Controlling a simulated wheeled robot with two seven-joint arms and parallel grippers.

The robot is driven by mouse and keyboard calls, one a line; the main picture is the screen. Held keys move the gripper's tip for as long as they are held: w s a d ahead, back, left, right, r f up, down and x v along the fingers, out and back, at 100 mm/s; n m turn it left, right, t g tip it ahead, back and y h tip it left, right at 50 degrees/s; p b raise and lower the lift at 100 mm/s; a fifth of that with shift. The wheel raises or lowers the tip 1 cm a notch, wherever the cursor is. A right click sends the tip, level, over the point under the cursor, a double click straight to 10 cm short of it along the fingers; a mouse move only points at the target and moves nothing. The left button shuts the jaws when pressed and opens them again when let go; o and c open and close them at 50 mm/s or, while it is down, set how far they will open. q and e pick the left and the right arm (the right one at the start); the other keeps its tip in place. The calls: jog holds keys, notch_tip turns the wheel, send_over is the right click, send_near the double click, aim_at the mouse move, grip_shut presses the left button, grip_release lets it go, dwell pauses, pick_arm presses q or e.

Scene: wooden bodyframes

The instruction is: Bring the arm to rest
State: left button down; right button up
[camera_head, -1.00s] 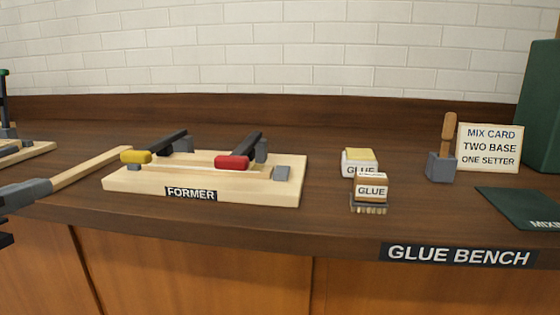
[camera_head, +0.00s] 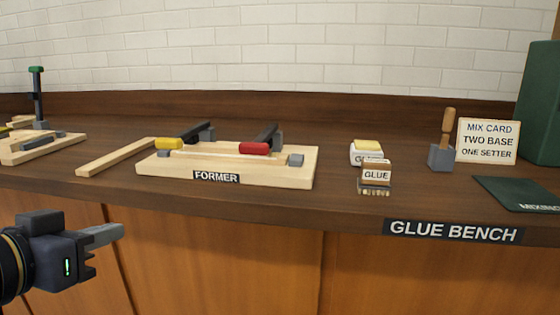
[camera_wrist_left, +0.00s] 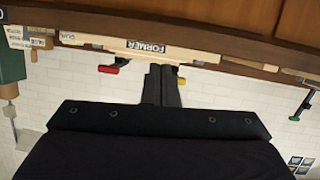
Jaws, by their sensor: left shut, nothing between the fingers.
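My left gripper (camera_head: 108,234) hangs in front of the bench at the lower left of the head view. It is shut, its fingers point right, and nothing is between them. In the left wrist view, the closed fingers (camera_wrist_left: 161,85) stand in the middle, and the scene appears upside down. The wooden former (camera_head: 230,167) lies on the bench, above and to the right of the gripper and apart from it. It has a yellow-handled clamp (camera_head: 168,144) and a red-handled clamp (camera_head: 254,148). My right gripper is not in view.
A wooden strip (camera_head: 116,158) lies on the bench left of the former. A green-topped fixture (camera_head: 39,95) stands at far left. The bench's front edge runs above my gripper.

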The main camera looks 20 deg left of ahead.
pick_arm(q)
jog(key=s+d+f+g+h, duration=0.1)
jog(key=d+f+g, duration=0.25)
jog(key=f, duration=0.55)
jog(key=s+d+f+g+h, duration=0.15)
jog(key=d+f, duration=0.35)
jog(key=f, duration=0.5)
jog(key=d+f+g+h, duration=0.2)
jog(key=d+f+g, duration=0.2)
jog(key=f, duration=0.5)
notch_tip(320, 180, up, 34)
jog(key=p, duration=3.4)
jog(key=shift+s+f+n, duration=0.2)
jog(key=shift+n, duration=0.1)
